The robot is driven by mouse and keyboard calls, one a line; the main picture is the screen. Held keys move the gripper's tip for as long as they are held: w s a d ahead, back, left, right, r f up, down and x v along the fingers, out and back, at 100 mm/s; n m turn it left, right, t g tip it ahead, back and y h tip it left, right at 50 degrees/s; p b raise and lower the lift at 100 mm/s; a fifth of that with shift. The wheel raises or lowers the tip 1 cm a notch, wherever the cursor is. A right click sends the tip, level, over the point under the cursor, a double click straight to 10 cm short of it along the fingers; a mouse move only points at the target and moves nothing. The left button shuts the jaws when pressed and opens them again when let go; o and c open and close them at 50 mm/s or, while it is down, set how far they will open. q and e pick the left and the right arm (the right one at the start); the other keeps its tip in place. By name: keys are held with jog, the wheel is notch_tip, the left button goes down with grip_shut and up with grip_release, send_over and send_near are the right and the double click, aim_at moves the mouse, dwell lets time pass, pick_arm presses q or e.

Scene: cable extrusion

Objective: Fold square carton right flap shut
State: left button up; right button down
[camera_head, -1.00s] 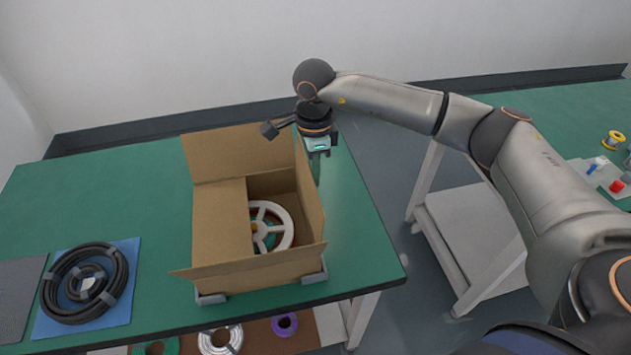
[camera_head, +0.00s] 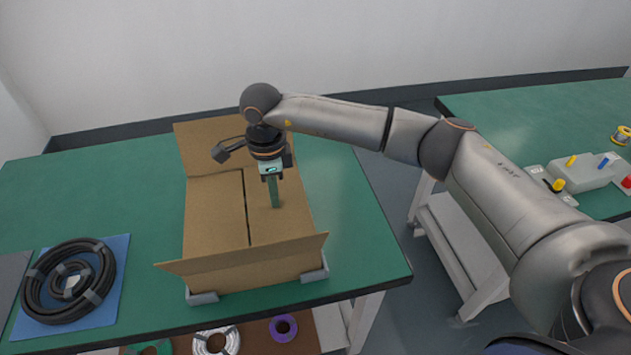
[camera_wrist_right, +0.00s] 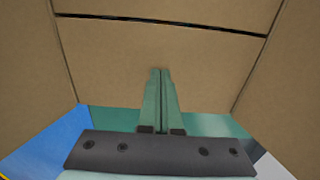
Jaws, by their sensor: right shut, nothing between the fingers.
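The square carton (camera_head: 235,280) stands on the green table. Its left flap (camera_head: 214,212) and right flap (camera_head: 278,226) both lie folded inward across the top, with a narrow dark gap between them. The far flap (camera_head: 205,145) stands up and the near flap (camera_head: 245,254) sticks outward toward me. My right gripper (camera_head: 276,203) is shut and empty, pointing down with its fingertips at the right flap. The right wrist view shows the shut fingers (camera_wrist_right: 160,75) against the cardboard and the gap beyond. Whether they press on the flap is hard to tell. My left gripper is not in view.
A black cable coil (camera_head: 68,282) lies on a blue mat (camera_head: 112,295) to the left. Grey corner holders (camera_head: 203,298) sit at the carton's base. Spools lie on a shelf below. Another green table (camera_head: 540,115) stands at right, across a gap.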

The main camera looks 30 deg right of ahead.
jog(key=shift+f, duration=0.1)
dwell(0.3)
jog(key=shift+r+p, duration=0.3)
jog(key=shift+r, duration=0.05)
notch_tip(320, 180, up, 9)
jog(key=p, duration=0.5)
jog(key=shift+r, duration=0.15)
dwell(0.9)
